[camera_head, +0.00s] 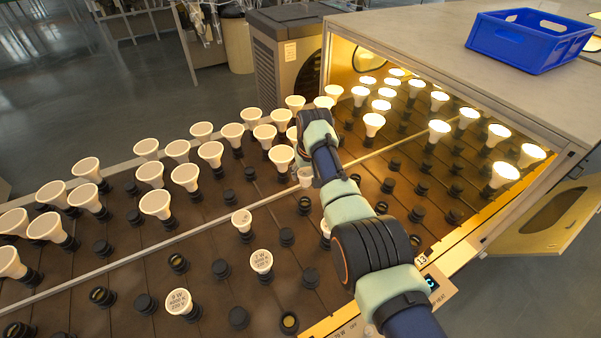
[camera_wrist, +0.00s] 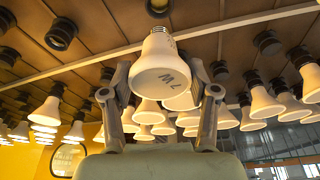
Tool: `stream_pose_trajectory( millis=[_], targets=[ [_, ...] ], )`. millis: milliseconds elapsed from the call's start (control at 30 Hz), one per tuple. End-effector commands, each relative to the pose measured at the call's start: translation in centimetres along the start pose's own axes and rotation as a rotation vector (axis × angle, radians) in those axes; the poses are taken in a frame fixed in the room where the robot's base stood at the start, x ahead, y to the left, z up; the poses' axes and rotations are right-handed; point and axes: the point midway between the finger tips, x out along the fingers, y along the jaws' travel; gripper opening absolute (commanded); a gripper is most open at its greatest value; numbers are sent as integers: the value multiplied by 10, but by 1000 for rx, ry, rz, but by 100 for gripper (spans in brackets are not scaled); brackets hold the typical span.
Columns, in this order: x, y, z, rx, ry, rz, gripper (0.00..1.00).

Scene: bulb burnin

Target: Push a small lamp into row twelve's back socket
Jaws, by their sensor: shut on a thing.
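In the wrist view my gripper (camera_wrist: 161,82) is shut on a small white lamp (camera_wrist: 163,66), with "7W" on its face. Its metal screw base points at the brown socket panel (camera_wrist: 112,22) and shows bare, apart from any socket. A dark empty socket (camera_wrist: 158,6) lies just past the base. In the head view my arm hides the fingers; a pale lamp (camera_head: 306,177) shows beside it, and I cannot tell if it is the held one. Other small lamps (camera_head: 261,260) (camera_head: 180,303) stand in near sockets.
Rows of large white lamps (camera_head: 156,204) stand left of my arm. Lit lamps (camera_head: 439,130) stand under the hood on the right. Empty black sockets (camera_head: 147,304) lie between them. A blue crate (camera_head: 528,42) sits on the hood top.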

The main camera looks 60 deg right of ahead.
Motion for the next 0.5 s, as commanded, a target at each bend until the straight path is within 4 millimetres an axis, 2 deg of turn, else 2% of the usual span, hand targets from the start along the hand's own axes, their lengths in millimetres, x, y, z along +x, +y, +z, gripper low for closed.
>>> stream_pose_trajectory(
  millis=[300,500],
  targets=[
    [38,-1,11,-1,0,0,24],
    [46,-1,13,-1,1,0,24]
  ],
)
